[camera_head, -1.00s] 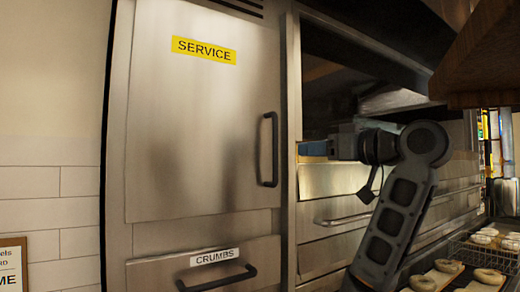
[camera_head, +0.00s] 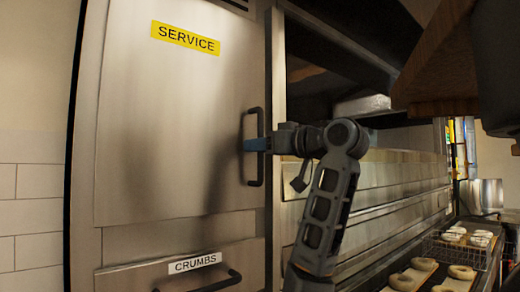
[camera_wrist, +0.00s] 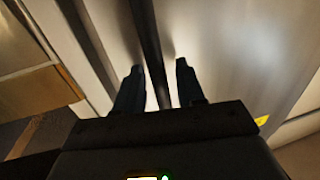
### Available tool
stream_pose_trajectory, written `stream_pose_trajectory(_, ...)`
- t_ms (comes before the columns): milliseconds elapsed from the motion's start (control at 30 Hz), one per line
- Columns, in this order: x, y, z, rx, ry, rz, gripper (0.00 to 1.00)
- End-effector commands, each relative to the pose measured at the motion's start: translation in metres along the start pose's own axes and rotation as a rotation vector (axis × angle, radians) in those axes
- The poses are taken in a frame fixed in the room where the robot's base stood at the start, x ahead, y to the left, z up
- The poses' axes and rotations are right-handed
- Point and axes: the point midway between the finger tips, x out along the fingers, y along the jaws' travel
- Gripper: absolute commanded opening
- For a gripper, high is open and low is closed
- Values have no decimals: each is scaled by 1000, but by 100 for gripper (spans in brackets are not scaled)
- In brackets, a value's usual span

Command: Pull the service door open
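The service door (camera_head: 150,110) is a tall steel panel with a yellow SERVICE label (camera_head: 186,38). It looks shut. Its dark vertical bar handle (camera_head: 255,172) is near the door's right edge. My gripper (camera_head: 246,145) is at the handle's middle in the head view, its fingers pointing left. In the wrist view, the handle (camera_wrist: 150,45) runs between the two blue-grey fingers of my gripper (camera_wrist: 158,75). The fingers are apart, with gaps showing on both sides of the bar.
A CRUMBS drawer (camera_head: 180,275) with a dark handle sits below the door. To the right are steel fronts with a long rail, trays of bagels (camera_head: 425,270) and a wire basket (camera_head: 455,248). A brown hood (camera_head: 440,65) hangs at upper right.

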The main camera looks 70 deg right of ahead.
Motion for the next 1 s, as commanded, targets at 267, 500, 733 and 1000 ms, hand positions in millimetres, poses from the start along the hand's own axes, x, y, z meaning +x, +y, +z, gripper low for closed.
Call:
stream_pose_trajectory(267,1,0,0,0,0,0,38)
stream_pose_trajectory(500,1,0,0,0,0,0,15)
stream_pose_trajectory(733,1,0,0,0,0,0,0)
stream_pose_trajectory(1000,1,0,0,0,-1,0,0)
